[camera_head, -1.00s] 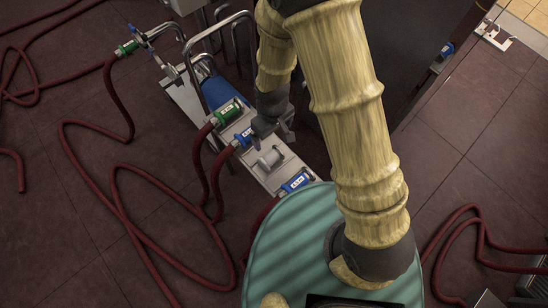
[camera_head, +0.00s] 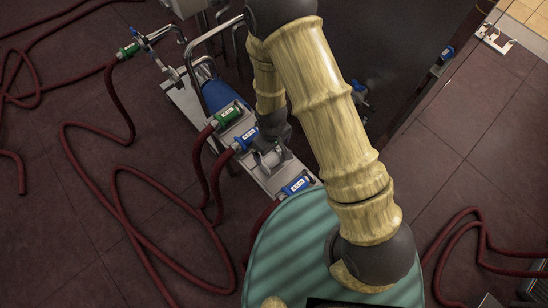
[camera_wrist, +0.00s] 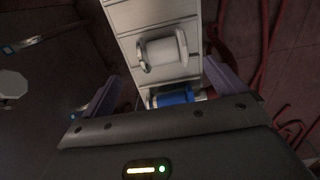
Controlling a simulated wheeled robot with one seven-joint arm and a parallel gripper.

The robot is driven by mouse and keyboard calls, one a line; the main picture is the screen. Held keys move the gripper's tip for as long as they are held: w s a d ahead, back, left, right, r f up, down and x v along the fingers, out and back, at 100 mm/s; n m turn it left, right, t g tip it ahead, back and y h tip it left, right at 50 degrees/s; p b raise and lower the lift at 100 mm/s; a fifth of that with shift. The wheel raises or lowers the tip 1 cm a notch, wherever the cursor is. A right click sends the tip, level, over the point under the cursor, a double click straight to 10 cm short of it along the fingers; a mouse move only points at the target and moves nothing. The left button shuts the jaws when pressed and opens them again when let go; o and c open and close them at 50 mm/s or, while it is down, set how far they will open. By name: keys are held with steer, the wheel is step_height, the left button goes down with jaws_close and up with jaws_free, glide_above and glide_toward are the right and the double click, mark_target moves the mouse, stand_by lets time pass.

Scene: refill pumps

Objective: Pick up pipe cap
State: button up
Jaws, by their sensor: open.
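The pipe cap (camera_wrist: 162,52) is a pale grey cylinder with rims, lying on the light metal panel (camera_wrist: 126,15) in the wrist view. In the wrist view my gripper's (camera_wrist: 163,72) two fingers stand wide apart, one on each side of the panel strip. The cap lies between their lines, slightly beyond the tips. Nothing is held. I cannot tell the exact height gap.
A blue-labelled coupling (camera_head: 296,184) sits just in front of the cap. Behind are a blue coupling (camera_head: 247,138) and a green coupling (camera_head: 228,115) with red hoses (camera_head: 217,185). Bent metal pipes (camera_head: 208,35) rise farther back. A dark cabinet (camera_head: 385,60) stands right.

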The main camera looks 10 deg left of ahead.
mark_target(271, 159)
steer(key=shift+f, duration=2.1)
steer(key=shift+a+f, duration=0.15)
steer(key=shift+f, duration=1.15)
steer(key=shift+a+f, duration=0.15)
steer(key=shift+f, duration=1.15)
steer(key=shift+c, duration=0.5)
steer(key=shift+s, duration=0.1)
steer(key=c, duration=1.2)
step_height(271, 159, up, 10)
steer(key=shift+r, duration=0.1)
